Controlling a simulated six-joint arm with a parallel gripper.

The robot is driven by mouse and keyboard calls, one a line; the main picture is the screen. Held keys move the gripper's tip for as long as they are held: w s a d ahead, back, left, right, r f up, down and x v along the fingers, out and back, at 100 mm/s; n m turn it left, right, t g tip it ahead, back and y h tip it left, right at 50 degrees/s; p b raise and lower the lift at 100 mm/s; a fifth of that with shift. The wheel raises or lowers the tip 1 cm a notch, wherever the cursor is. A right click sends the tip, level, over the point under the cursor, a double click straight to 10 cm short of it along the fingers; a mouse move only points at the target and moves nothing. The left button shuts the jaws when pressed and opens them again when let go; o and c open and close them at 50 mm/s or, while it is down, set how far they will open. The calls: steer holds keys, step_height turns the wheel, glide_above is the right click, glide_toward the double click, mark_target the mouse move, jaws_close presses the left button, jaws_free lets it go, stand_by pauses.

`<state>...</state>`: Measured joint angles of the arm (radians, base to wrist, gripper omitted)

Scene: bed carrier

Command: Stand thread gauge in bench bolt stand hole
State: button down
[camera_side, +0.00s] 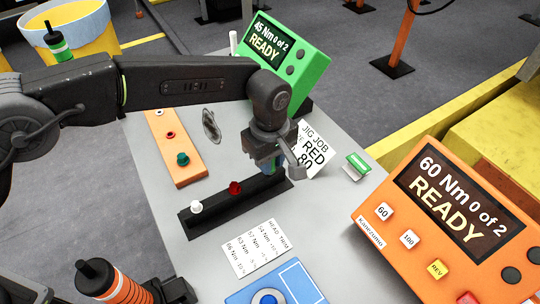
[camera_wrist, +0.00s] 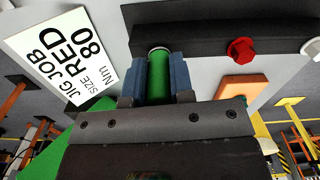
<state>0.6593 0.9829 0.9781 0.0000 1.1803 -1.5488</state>
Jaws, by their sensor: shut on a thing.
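My gripper (camera_side: 270,166) is shut on a green cylinder, taken to be the thread gauge (camera_wrist: 158,78), between its blue jaws. In the wrist view the gauge's far end shows a pale metal ring and lies against the black bolt stand (camera_wrist: 205,32). In the side view the gripper is over the right end of the bolt stand (camera_side: 215,205) and mostly hides the gauge. I cannot tell whether its end is in a hole. A white bolt (camera_side: 196,207) and a red bolt (camera_side: 235,188) stand in the bolt stand, left of my gripper.
A printed card (camera_side: 313,148) reads RED 80 Nm. A green display (camera_side: 290,55) and an orange display (camera_side: 450,215) read READY.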

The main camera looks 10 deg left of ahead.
steer(key=shift+f, duration=0.3)
steer(key=c, duration=0.9)
jaws_free()
step_height(320, 180, up, 14)
steer(key=s+a+r+m+t, duration=0.1)
steer(key=s+a+r+m, duration=0.1)
steer(key=a+r, duration=0.35)
steer(key=s+a+r+m+t+h, duration=0.1)
steer(key=s+a+r, duration=0.15)
steer(key=a, duration=0.65)
steer(key=s+a+r+m+t, duration=0.1)
steer(key=a+r+m, duration=0.1)
steer(key=a+r, duration=0.35)
steer(key=s+a+f+m+t, duration=0.1)
steer(key=s+a+f+m, duration=0.1)
steer(key=s+a+f, duration=0.2)
steer(key=s+a+f+m+t+y, duration=0.1)
steer(key=s+a+f+m, duration=0.2)
steer(key=s+a, duration=0.8)
steer(key=s+f, duration=0.1)
steer(key=s, duration=0.1)
steer(key=shift+s+f+t, duration=0.15)
steer(key=shift+s+t, duration=0.15)
steer(key=shift+s, duration=0.05)
